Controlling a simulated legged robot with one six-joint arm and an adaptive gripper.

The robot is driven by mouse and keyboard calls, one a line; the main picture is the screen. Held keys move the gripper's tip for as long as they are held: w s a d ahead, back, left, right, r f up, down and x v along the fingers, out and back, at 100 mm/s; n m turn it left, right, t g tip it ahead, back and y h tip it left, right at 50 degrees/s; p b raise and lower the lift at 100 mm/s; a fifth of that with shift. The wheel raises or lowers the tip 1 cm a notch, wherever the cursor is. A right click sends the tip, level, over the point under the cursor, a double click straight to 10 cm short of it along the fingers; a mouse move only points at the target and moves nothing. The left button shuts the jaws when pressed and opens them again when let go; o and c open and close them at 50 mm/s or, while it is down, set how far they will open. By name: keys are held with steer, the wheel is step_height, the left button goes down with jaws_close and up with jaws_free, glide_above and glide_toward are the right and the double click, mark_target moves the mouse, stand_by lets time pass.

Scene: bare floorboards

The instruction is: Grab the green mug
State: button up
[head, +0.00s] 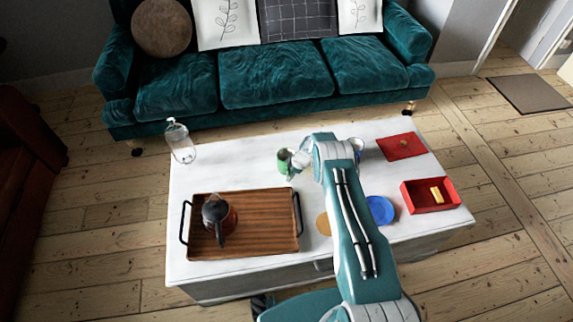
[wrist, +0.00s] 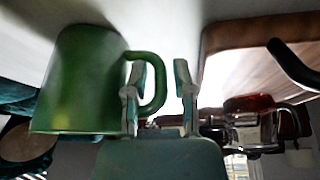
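The green mug (head: 284,160) stands on the white table, left of my gripper (head: 297,165) in the head view. In the wrist view the green mug (wrist: 80,85) fills the left side, with its handle toward my gripper (wrist: 159,90). The two fingers are apart, and the outer part of the handle shows in the gap between them. The left finger overlaps the handle's loop beside the mug's body; the right finger is clear of the handle. I cannot tell whether either finger touches the mug.
A wooden tray (head: 260,205) with a dark-lidded pot (head: 217,215) stands at the front left of the table (head: 240,160). A glass bottle (head: 181,145) is at the back left. A blue plate (head: 380,210) and red box (head: 430,197) lie right. My arm hides part of the table.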

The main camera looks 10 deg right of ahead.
steer(key=shift+a+f, duration=0.1)
steer(key=shift+f, duration=0.1)
jaws_close()
